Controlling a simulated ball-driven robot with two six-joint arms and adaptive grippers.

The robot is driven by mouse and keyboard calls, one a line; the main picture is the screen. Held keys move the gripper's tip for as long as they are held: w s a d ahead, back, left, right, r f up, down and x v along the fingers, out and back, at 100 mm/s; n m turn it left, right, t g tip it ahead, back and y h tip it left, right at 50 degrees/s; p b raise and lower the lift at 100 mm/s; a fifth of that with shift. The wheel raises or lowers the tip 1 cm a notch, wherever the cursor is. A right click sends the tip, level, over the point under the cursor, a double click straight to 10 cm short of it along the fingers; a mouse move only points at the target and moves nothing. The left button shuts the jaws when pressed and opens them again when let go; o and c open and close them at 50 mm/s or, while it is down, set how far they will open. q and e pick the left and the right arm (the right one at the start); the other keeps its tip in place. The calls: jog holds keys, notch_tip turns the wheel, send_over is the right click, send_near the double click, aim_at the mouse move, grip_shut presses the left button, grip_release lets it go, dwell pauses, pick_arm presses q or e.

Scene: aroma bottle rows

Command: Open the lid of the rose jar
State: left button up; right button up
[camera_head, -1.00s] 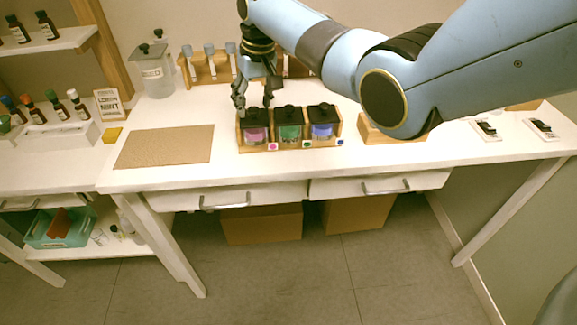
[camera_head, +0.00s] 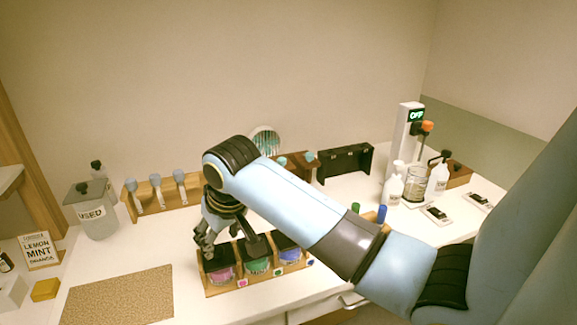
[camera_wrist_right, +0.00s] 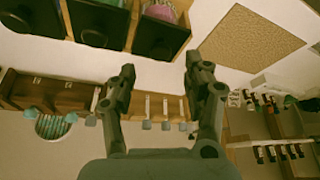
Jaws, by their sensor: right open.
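The rose jar (camera_head: 222,277), with pink contents and a black lid, stands at the left end of a wooden rack (camera_head: 228,288) beside a green jar (camera_head: 257,266) and a blue jar (camera_head: 290,255). My right gripper (camera_head: 204,246) is open and empty, close above and behind the rose jar's lid, partly hiding it. In the right wrist view, its fingertips (camera_wrist_right: 160,66) are spread apart, with the black lid (camera_wrist_right: 160,36) lying between and just beyond them. Whether they touch it I cannot tell. The lid looks shut. My left gripper is not in view.
A cork mat (camera_head: 120,296) lies left of the rack. A holder with droppers (camera_head: 160,192) stands behind. A jar marked USED (camera_head: 93,212) and a LEMON MINT sign (camera_head: 39,250) stand at left. White bottles (camera_head: 393,187) stand at right.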

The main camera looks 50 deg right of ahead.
jog(key=v, duration=0.6)
jog(key=s+a+f+n, duration=0.1)
jog(key=s+f, duration=0.2)
jog(key=s, duration=0.5)
jog(key=s+f+n+g+b, duration=0.1)
jog(key=s+f+b, duration=0.3)
jog(key=s+f, duration=0.5)
jog(key=shift+a+f, duration=0.35)
jog(key=shift+f, duration=0.55)
